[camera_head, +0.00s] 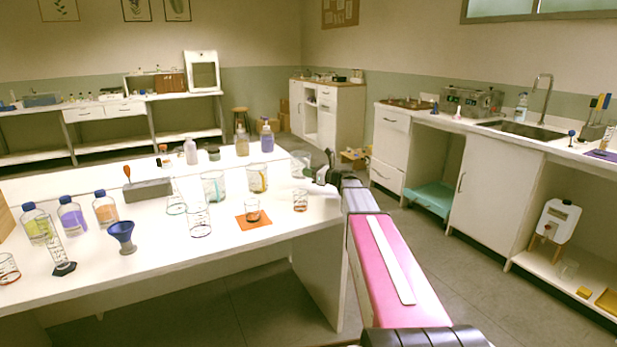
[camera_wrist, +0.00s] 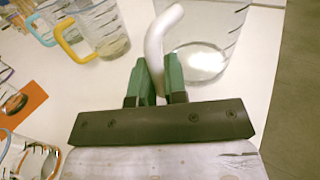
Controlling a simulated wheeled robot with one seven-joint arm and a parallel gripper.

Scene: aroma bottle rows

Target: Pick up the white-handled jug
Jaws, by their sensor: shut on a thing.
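The white-handled jug (camera_wrist: 210,50) is a clear glass beaker with dark graduation marks, standing at the top of the wrist view. Its curved white handle (camera_wrist: 154,50) runs down between the green fingertips of my gripper (camera_wrist: 159,82). My gripper is shut on this handle. In the head view the jug (camera_head: 299,162) is near the right end of the white table, partly hidden behind my gripper (camera_head: 322,180). Its base appears to be on the tabletop, though I cannot tell whether it touches.
A yellow-handled jug (camera_wrist: 102,30) and a blue-handled one (camera_wrist: 46,22) stand to the left. A small orange-marked beaker (camera_head: 300,200) is close in front. Another beaker (camera_head: 252,211) is on an orange mat (camera_head: 263,223). The table's right edge is close by, with open floor beyond.

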